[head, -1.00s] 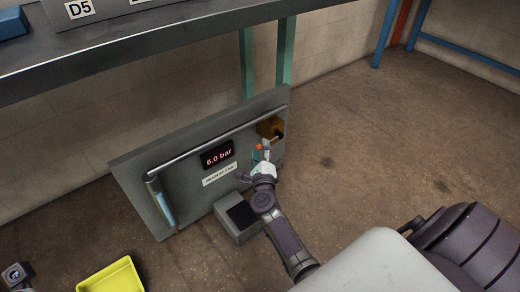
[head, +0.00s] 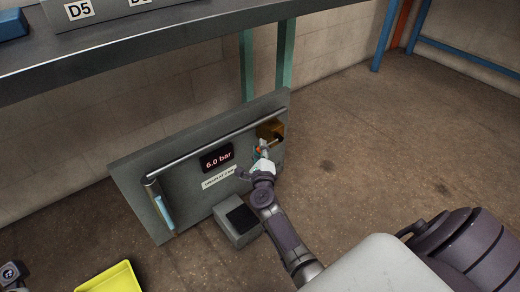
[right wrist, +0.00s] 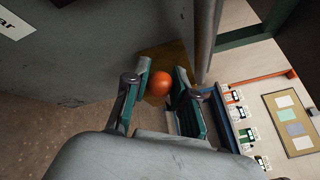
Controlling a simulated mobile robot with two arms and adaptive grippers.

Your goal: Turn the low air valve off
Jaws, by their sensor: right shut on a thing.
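The low air valve has a brass-coloured body (head: 270,130) at the right end of a grey panel standing low under the bench. Its orange ball-shaped knob (right wrist: 161,83) shows between the two fingers of my right gripper (right wrist: 160,98) in the right wrist view. In the head view my right gripper (head: 262,155) is at the knob, just below the valve body, and is shut on it. The lever behind the knob is mostly hidden. The panel's display (head: 217,158) reads 6.0 bar. A part of my left arm (head: 13,272) shows at the lower left; its fingers cannot be made out.
A grey pipe (head: 200,146) runs along the panel's top. A grey box with a dark top (head: 238,219) stands at the panel's foot, close to my right arm. A yellow tray (head: 110,280) is on the floor. Floor at right is open.

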